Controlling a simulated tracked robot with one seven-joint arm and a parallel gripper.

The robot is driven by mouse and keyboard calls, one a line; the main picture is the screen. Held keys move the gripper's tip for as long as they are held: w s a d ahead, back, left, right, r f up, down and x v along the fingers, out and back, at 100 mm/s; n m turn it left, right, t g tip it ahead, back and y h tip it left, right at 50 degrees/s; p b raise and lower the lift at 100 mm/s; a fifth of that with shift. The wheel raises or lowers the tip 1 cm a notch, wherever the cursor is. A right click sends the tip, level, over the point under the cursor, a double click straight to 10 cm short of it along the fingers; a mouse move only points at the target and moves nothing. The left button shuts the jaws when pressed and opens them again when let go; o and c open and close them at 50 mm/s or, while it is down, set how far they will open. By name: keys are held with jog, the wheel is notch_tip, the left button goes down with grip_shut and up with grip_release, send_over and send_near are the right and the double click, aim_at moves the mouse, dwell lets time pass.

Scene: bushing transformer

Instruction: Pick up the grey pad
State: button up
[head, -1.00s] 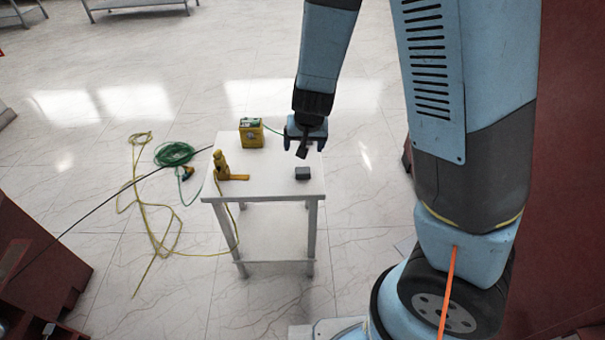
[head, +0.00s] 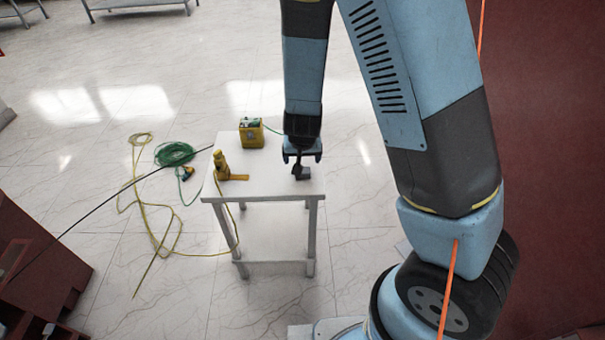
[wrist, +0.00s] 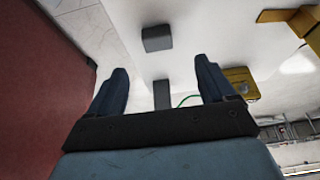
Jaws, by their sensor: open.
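The grey pad (head: 306,174) is a small dark grey block on the right front part of the white table (head: 262,187). In the head view it is partly hidden behind my gripper (head: 302,157). In the wrist view the grey pad (wrist: 157,38) lies beyond the fingertips, apart from them. My gripper (wrist: 160,66) is open there, its two dark blue fingers spread, and it hangs above the table near the pad. A dark grey piece shows between the fingers; I cannot tell whether it is part of my gripper.
A yellow box (head: 251,133) stands at the table's back. A yellow tool (head: 222,165) stands at the left. Green cable (head: 174,153) and yellow cable (head: 140,205) lie on the floor left of the table. Dark red structures stand at both sides.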

send_over(303, 173)
jog(key=s, duration=0.1)
jog(key=shift+s+a+f, duration=0.1)
jog(key=shift+a+f, duration=0.05)
jog(key=shift+f, duration=1)
jog(key=shift+s+a+f, duration=0.1)
jog(key=shift+f, duration=1.05)
jog(key=x, duration=0.3)
jog(key=shift+w+d+f, duration=0.15)
jog(key=shift+d, duration=0.05)
jog(key=shift+x, duration=0.9)
jog(key=c, duration=1.2)
